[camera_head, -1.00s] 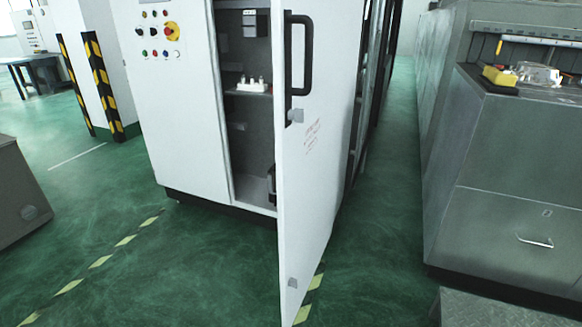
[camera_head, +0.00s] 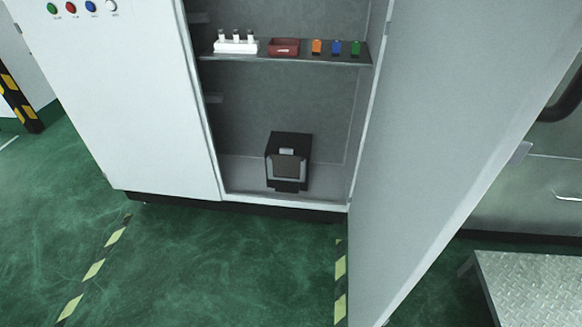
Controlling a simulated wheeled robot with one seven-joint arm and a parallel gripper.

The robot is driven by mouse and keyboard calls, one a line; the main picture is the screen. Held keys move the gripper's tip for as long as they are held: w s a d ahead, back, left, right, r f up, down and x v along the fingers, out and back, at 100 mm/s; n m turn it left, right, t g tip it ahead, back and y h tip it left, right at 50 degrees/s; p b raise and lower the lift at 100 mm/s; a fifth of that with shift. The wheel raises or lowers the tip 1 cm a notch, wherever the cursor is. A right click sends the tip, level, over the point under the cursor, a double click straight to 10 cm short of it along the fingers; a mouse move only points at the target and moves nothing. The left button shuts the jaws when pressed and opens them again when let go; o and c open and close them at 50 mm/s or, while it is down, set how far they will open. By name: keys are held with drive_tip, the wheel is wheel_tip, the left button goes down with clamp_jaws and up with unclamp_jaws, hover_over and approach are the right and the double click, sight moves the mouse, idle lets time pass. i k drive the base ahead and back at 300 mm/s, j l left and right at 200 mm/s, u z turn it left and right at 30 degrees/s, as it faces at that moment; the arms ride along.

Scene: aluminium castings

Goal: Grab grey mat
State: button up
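I see no thing that I can clearly tell is a grey mat. The white cabinet (camera_head: 130,110) stands ahead with its right door open, so its inside shows. On the cabinet floor stands a black box-like object (camera_head: 288,141) with a greyish-brown panel (camera_head: 287,166) on its front; I cannot tell what it is. My gripper is not in view.
The cabinet shelf (camera_head: 290,55) holds a white rack with several vials (camera_head: 235,45), a red tray (camera_head: 284,46) and orange, blue and green tags. The open door (camera_head: 440,130) blocks the right side. A metal step (camera_head: 530,285) stands lower right. Green floor is clear in front.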

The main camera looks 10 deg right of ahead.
sight(286, 164)
drive_tip(key=i+j, duration=0.15)
drive_tip(key=j, duration=0.2)
drive_tip(key=i+j+z, duration=0.15)
drive_tip(key=j, duration=0.25)
drive_tip(key=k+j+z, duration=0.1)
drive_tip(key=j+z, duration=0.25)
drive_tip(key=j, duration=1.15)
drive_tip(key=i+j+z, duration=0.35)
drive_tip(key=j, duration=0.4)
drive_tip(key=i+j+z, duration=0.15)
drive_tip(key=i+j, duration=0.15)
drive_tip(key=j, duration=0.15)
drive_tip(key=i+j+z, duration=0.2)
drive_tip(key=i+j, duration=0.4)
drive_tip(key=j, duration=0.15)
